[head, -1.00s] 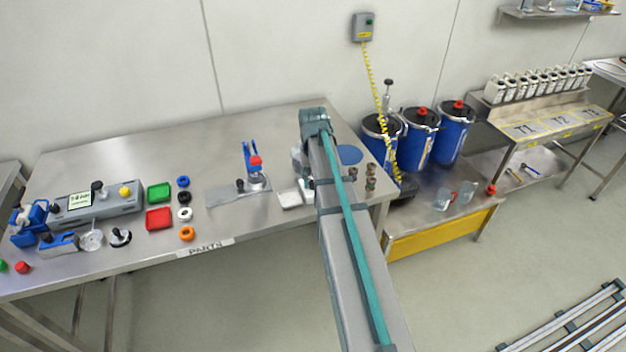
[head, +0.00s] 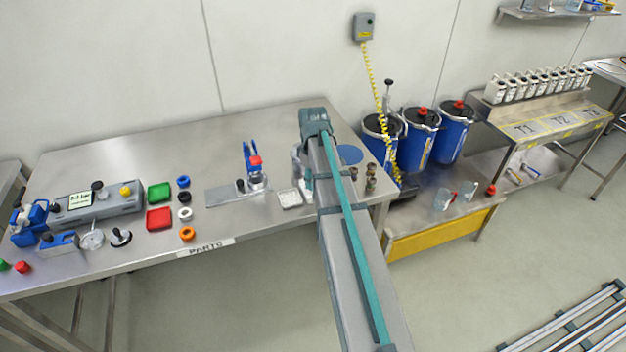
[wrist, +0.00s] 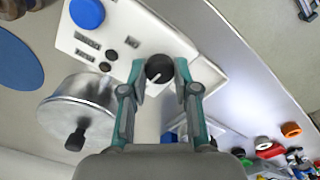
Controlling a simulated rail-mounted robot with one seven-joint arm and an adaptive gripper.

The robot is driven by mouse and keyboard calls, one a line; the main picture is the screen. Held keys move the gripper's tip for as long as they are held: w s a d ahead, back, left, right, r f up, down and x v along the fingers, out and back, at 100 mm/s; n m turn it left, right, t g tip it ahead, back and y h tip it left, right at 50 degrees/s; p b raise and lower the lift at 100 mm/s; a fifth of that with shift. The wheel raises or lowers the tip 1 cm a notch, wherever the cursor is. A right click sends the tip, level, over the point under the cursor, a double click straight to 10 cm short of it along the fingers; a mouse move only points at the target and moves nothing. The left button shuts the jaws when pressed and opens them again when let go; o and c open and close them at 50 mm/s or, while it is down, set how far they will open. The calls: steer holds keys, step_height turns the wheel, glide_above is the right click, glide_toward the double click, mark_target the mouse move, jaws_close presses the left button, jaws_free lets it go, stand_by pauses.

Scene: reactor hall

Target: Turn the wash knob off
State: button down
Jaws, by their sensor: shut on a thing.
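The wash knob (wrist: 159,68) is a round black knob with a white pointer line, on the face of a white unit (wrist: 130,25) in the wrist view. The pointer slants toward the lower left there. My gripper (wrist: 160,74) has one finger on each side of the knob and is shut on it. In the head view my arm hides the knob and most of the unit, and the fingertips cannot be made out there.
In the wrist view a large blue button (wrist: 87,13) and small black buttons share the unit's face. A metal pot with a black knob (wrist: 76,138) stands close to my left finger. In the head view a blue-handled press (head: 252,165) stands left of my arm.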

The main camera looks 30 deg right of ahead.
steer(key=shift+n, duration=0.6)
steer(key=c, duration=0.9)
jaws_free()
steer(key=shift+o, duration=0.2)
step_height(320, 180, up, 12)
